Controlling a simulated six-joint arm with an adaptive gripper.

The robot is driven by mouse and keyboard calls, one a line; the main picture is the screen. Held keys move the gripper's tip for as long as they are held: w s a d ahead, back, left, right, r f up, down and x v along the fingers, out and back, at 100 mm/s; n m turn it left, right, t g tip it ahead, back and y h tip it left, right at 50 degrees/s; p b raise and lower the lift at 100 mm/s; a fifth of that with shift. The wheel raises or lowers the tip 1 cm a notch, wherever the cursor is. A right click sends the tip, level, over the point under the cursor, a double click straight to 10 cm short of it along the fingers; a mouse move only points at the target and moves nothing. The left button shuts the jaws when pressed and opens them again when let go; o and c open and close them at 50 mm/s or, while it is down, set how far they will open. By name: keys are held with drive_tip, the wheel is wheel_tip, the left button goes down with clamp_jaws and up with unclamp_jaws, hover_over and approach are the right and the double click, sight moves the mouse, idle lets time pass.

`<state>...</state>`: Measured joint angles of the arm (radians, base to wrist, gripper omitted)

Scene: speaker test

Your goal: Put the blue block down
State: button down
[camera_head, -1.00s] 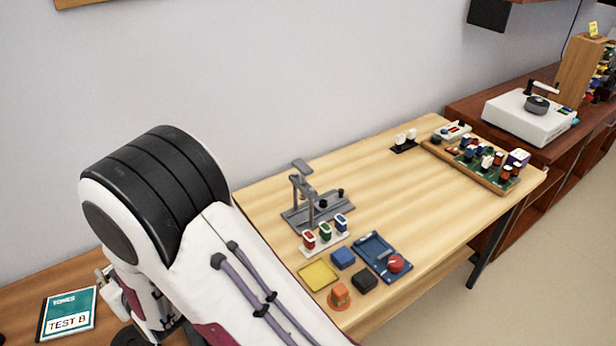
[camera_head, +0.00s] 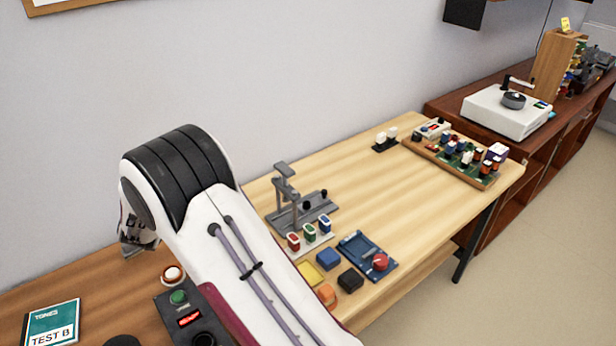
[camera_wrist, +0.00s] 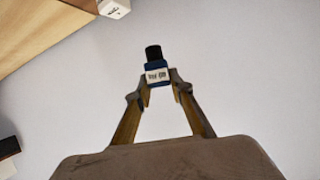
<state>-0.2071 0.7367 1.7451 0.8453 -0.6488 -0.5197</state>
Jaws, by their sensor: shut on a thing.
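In the wrist view my gripper (camera_wrist: 160,80) is shut on a small dark blue block (camera_wrist: 157,68) with a white label and a black top. The block is held between the fingertips against a plain pale background, touching nothing else visible. In the head view my arm fills the middle left, and the gripper and held block cannot be made out there. On the light wooden table (camera_head: 375,175) stand a red, a green and a blue labelled block (camera_head: 325,222) in a pale holder. A plain blue piece (camera_head: 328,258) lies in front of them.
Yellow, orange and black pieces (camera_head: 350,279) lie near the blue tray (camera_head: 357,247) with a red knob. A grey stand (camera_head: 290,205) is behind the holder. A board of parts (camera_head: 455,155) is at the far right. The table's middle is clear.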

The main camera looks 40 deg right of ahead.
drive_tip(key=w+d+m+g+h, duration=0.2)
drive_tip(key=d+m+h, duration=0.1)
drive_tip(key=d, duration=0.6)
drive_tip(key=w+d+m+g+h, duration=0.1)
drive_tip(key=w+d+m+h, duration=0.1)
drive_tip(key=d, duration=0.6)
drive_tip(key=m+g+h, duration=0.3)
drive_tip(key=m+g, duration=0.2)
hover_over(272, 188)
wheel_tip(272, 188, down, 4)
drive_tip(key=shift+r, duration=0.1)
drive_tip(key=shift+f, duration=3.1)
drive_tip(key=shift+f, duration=1.9)
drive_tip(key=shift+f, duration=0.15)
drive_tip(key=c, duration=1.8)
unclamp_jaws()
